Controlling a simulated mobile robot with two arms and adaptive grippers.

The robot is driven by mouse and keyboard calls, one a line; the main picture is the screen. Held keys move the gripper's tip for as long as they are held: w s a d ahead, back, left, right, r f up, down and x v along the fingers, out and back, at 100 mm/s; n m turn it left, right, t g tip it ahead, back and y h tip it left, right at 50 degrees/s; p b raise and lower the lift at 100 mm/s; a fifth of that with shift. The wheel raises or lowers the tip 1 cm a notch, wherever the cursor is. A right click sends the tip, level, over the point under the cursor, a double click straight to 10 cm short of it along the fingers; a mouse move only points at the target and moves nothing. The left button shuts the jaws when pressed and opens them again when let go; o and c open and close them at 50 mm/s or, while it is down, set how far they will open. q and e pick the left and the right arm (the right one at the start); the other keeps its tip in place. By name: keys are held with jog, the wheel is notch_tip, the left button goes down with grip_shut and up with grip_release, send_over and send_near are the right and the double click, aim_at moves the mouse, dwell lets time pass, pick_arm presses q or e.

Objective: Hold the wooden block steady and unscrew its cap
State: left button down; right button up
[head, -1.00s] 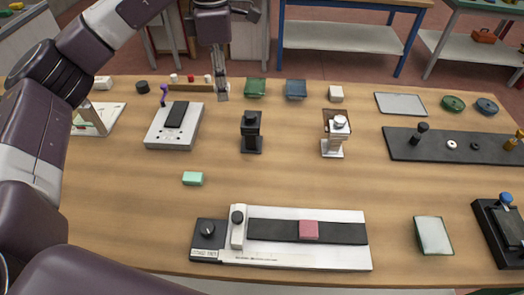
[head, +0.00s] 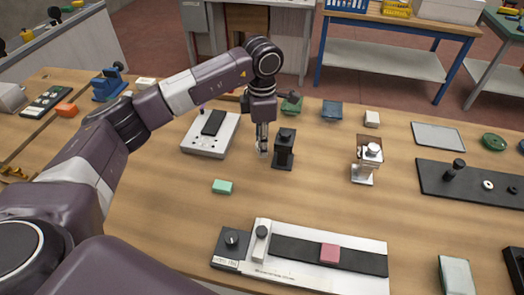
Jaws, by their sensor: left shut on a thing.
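My left gripper (head: 262,149) points down over the table, just left of a black upright fixture (head: 284,152). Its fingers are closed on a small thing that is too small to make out. A brown piece (head: 364,141), possibly the wooden block, stands right of it in a pale silver holder (head: 362,175). A round silvery knob (head: 373,151), possibly the cap, shows at its front; I cannot tell how it is attached. The left gripper is well left of this piece and not touching it. My right gripper is not in view.
A white plate with a black pad (head: 209,136) lies left of the gripper. A mint block (head: 222,187) is in front. A long white slide fixture with a pink block (head: 329,252) fills the front. A black board (head: 436,186) lies right. Bare wood separates them.

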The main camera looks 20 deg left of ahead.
aim_at(262, 161)
pick_arm(q)
notch_tip(262, 161, down, 4)
jog(key=shift+f+p, duration=0.1)
jog(key=shift+p, duration=0.45)
jog(key=shift+f, duration=0.1)
jog(key=shift+f, duration=0.15)
jog(key=c, duration=1.6)
grip_release()
